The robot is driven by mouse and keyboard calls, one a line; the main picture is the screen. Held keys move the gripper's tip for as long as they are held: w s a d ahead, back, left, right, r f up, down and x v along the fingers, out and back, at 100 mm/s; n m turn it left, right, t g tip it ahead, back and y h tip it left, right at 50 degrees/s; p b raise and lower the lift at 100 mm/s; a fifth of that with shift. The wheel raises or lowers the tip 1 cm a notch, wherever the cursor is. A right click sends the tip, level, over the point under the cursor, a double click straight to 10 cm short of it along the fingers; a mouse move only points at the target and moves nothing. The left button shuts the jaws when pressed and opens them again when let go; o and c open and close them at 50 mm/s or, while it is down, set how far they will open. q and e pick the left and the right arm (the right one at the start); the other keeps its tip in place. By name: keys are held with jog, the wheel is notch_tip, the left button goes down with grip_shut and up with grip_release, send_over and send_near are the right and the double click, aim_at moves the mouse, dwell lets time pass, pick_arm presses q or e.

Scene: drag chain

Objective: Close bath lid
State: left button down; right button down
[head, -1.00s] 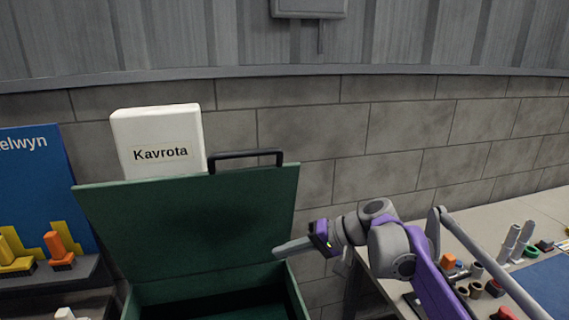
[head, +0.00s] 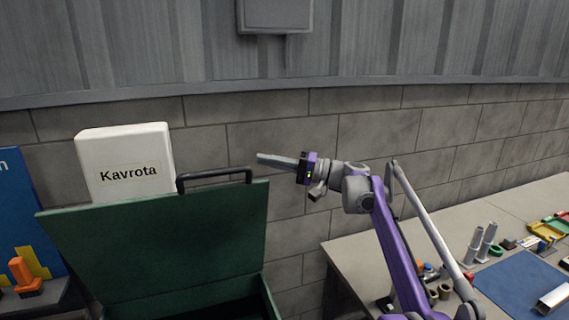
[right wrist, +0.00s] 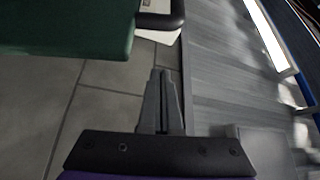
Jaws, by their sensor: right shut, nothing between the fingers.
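The green bath lid (head: 160,240) stands raised, tilted back, above the green bath box (head: 200,305). A black handle (head: 214,175) is on its top edge. My right gripper (head: 262,158) is shut and empty. It points left, just above and to the right of the handle, apart from it in the head view. In the right wrist view my right gripper's fingers (right wrist: 164,75) are together, with the lid's green edge (right wrist: 65,25) at upper left and the handle (right wrist: 160,20) ahead of the tips. My left gripper is not in view.
A white box marked Kavrota (head: 125,165) stands behind the lid at the left. A grey block wall (head: 420,125) runs behind. A table (head: 380,240) with a blue mat (head: 520,282) and small parts is at right.

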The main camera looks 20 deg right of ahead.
aim_at(259, 180)
jog(key=s+a, duration=0.1)
jog(key=a, duration=0.1)
jog(key=s+a, duration=0.1)
jog(key=shift+s+f+b, duration=0.25)
jog(key=shift+s+b, duration=0.1)
jog(key=shift+w+a+f, duration=0.1)
jog(key=shift+w, duration=0.15)
jog(key=shift+s, duration=0.1)
